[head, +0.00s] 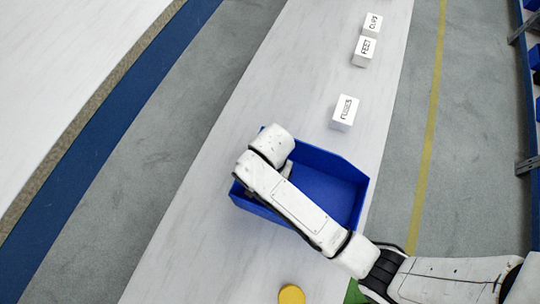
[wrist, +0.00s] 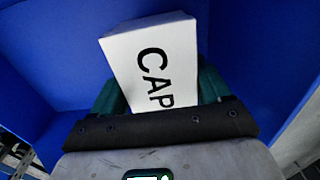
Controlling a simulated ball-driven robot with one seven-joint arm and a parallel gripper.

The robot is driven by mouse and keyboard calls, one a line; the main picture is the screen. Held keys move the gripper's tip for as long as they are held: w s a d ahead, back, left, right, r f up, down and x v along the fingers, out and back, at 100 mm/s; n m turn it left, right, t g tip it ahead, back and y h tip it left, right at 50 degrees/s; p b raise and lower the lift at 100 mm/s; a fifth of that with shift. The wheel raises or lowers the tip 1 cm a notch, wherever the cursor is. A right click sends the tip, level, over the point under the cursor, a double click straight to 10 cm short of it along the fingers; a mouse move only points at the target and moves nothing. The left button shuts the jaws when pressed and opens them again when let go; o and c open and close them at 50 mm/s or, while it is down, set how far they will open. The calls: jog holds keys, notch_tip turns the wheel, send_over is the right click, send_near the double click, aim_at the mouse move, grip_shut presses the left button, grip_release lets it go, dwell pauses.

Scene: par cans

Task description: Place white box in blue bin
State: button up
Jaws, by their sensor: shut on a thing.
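The blue bin (head: 330,182) stands on the white table strip in the middle of the head view, with my arm crossing over its left part. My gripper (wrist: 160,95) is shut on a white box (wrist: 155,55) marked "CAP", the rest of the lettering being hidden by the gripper. Blue bin walls (wrist: 245,40) surround the box in the wrist view, so it is inside or just over the bin. Whether it touches the bin floor I cannot tell. My arm hides the gripper and this box in the head view.
Other white boxes stand on the table beyond the bin: one marked "FUSES" (head: 344,113), one marked "FEET" (head: 364,51) and one marked "CLIPS" (head: 372,24). A yellow disc (head: 291,294) lies on the near part of the table. Shelves with blue bins stand at the right edge.

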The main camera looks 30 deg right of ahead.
jog(key=shift+w+a+f, duration=0.2)
jog(key=shift+w+f, duration=0.05)
jog(key=shift+f, duration=1.6)
jog(key=shift+f, duration=0.1)
jog(key=o, duration=1.1)
